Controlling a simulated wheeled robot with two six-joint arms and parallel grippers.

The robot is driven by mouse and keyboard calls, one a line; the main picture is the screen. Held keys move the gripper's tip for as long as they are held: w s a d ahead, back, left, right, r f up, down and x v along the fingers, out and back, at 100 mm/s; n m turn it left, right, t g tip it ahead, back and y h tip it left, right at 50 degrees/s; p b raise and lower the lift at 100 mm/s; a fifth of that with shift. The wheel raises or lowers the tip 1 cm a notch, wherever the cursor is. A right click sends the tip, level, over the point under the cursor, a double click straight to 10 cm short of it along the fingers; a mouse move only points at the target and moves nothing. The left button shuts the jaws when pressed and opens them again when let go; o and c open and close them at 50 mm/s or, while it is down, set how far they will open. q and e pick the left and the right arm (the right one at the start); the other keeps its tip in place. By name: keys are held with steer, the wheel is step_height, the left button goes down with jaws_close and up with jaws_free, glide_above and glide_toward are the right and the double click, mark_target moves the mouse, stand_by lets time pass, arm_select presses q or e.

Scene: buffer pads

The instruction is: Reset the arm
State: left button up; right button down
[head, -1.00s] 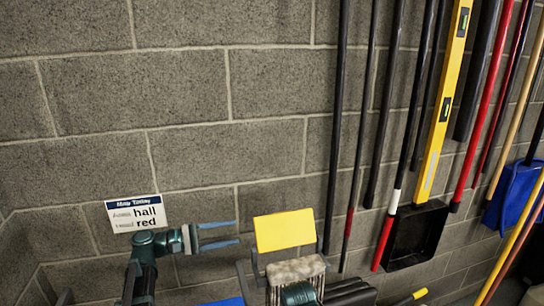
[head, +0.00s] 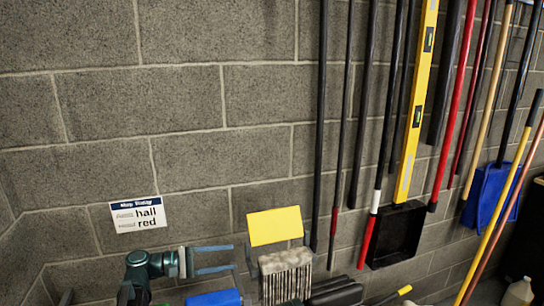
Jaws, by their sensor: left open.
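My left gripper (head: 224,259) is in the lower left of the head view, in front of the block wall. Its two blue-grey fingers point right and stand apart, with nothing between them. My teal and dark left arm comes up from the bottom edge behind it. My right gripper does not show. A mop head with pale grey strands (head: 285,277) is to the right of the left gripper. A yellow pad or sign (head: 275,226) stands above the mop head.
Long-handled tools hang along the wall at right, with a yellow level (head: 418,105), a black dustpan (head: 397,234) and a blue dustpan (head: 490,193). A blue object (head: 214,298) is at the bottom edge. A pale bottle (head: 519,292) is at lower right. The upper left wall is bare.

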arm_select(q)
steer(key=s+d+f+m+g+y, duration=0.5)
steer(key=s+d+f+m+y, duration=0.15)
steer(key=s+d+f, duration=0.6)
steer(key=s+a+f+m+y, duration=0.5)
steer(key=s+f+m+y, duration=0.2)
steer(key=y, duration=0.4)
steer(key=shift+s+f, duration=0.35)
steer(key=shift+s, duration=0.1)
